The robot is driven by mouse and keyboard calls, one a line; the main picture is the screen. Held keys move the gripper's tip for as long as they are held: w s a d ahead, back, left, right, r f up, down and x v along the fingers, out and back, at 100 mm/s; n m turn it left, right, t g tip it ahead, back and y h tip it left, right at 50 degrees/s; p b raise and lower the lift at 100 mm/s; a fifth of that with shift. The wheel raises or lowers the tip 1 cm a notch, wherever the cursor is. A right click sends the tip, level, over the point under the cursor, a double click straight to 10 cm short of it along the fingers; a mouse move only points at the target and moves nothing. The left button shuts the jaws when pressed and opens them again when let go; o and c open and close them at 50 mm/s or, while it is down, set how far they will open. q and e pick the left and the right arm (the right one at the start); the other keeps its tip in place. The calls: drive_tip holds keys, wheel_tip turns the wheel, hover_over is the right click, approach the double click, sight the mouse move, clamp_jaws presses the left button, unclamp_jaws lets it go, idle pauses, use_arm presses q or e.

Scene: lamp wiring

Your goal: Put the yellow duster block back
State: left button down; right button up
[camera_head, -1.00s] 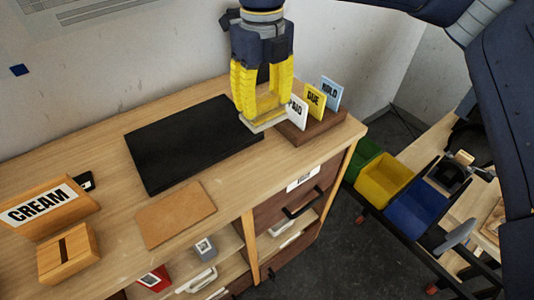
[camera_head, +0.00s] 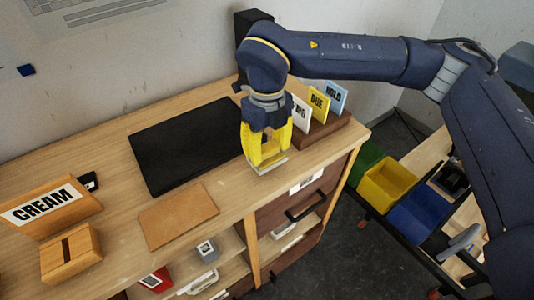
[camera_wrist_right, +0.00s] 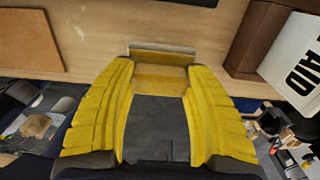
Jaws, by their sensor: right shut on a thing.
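The yellow duster block (camera_wrist_right: 160,78), with a pale grey strip along its edge, is between the ribbed yellow fingers of my right gripper (camera_wrist_right: 160,95) in the wrist view. In the head view my right gripper (camera_head: 267,155) points down over the right part of the desk, near its front edge, shut on the block. The block's pale lower side (camera_head: 268,169) shows below the fingertips. It is close to the desk top; I cannot tell whether it touches. The fingers hide much of the block. My left gripper is not in view.
A brown card holder (camera_head: 322,133) with upright cards stands right of the gripper. A black mat (camera_head: 185,145) and a tan pad (camera_head: 178,216) lie to the left. A CREAM sign (camera_head: 48,204) and slotted wooden block (camera_head: 70,255) stand far left. Drawers and shelves are below.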

sight(267, 146)
drive_tip(key=shift+f, duration=1.3)
drive_tip(key=shift+f, duration=0.1)
drive_tip(key=o, duration=1.3)
wheel_tip(267, 146, up, 12)
drive_tip(key=shift+r, duration=0.15)
